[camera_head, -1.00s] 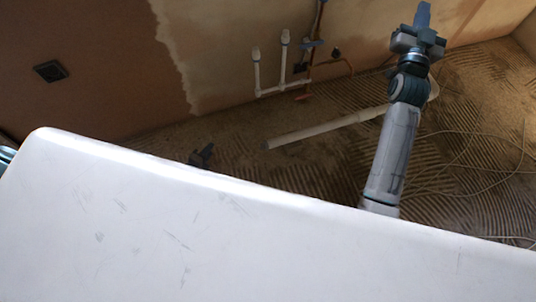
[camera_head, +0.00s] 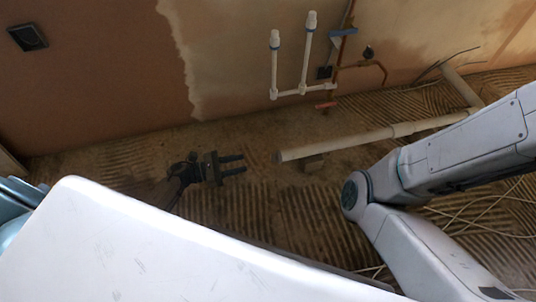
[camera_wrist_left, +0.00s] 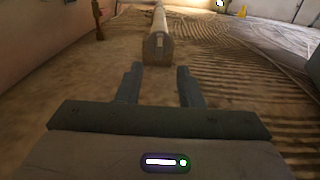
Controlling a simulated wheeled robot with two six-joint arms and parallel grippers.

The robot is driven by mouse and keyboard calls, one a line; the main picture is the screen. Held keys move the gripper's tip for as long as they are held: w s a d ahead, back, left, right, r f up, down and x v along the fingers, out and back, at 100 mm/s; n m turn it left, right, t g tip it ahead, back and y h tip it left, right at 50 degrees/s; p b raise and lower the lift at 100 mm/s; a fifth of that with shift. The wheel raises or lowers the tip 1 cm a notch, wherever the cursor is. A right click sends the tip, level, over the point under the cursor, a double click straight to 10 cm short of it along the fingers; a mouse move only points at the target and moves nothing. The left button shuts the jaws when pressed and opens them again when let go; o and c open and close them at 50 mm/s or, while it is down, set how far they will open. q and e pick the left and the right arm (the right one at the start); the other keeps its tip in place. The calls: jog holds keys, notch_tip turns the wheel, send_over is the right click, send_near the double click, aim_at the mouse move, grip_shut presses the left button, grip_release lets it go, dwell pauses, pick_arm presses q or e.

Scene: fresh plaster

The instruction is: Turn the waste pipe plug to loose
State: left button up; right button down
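The white waste pipe (camera_head: 380,136) lies along the floor, its near end (camera_head: 280,156) pointing left. In the left wrist view the plug (camera_wrist_left: 158,46) shows as a pale end face with a small upright bar on it. My left gripper (camera_head: 243,164) is low over the floor, to the left of the pipe end, fingers pointing at it. The fingers are apart and empty, and a gap separates them from the plug. In the left wrist view the open fingers (camera_wrist_left: 159,86) frame the floor just short of the plug. My right gripper is out of the head view.
A small block (camera_head: 313,162) sits under the pipe near its end. White and copper pipes (camera_head: 303,90) rise at the wall behind. Loose cable (camera_head: 475,228) lies on the ridged floor at right. My right arm's links cross the right side.

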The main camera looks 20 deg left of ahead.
aim_at(276, 157)
pick_arm(q)
jog(key=b+x, duration=0.2)
jog(key=x, duration=0.8)
jog(key=shift+w+d, duration=0.1)
jog(key=shift+w, duration=0.05)
jog(key=shift+c, duration=0.2)
grip_shut()
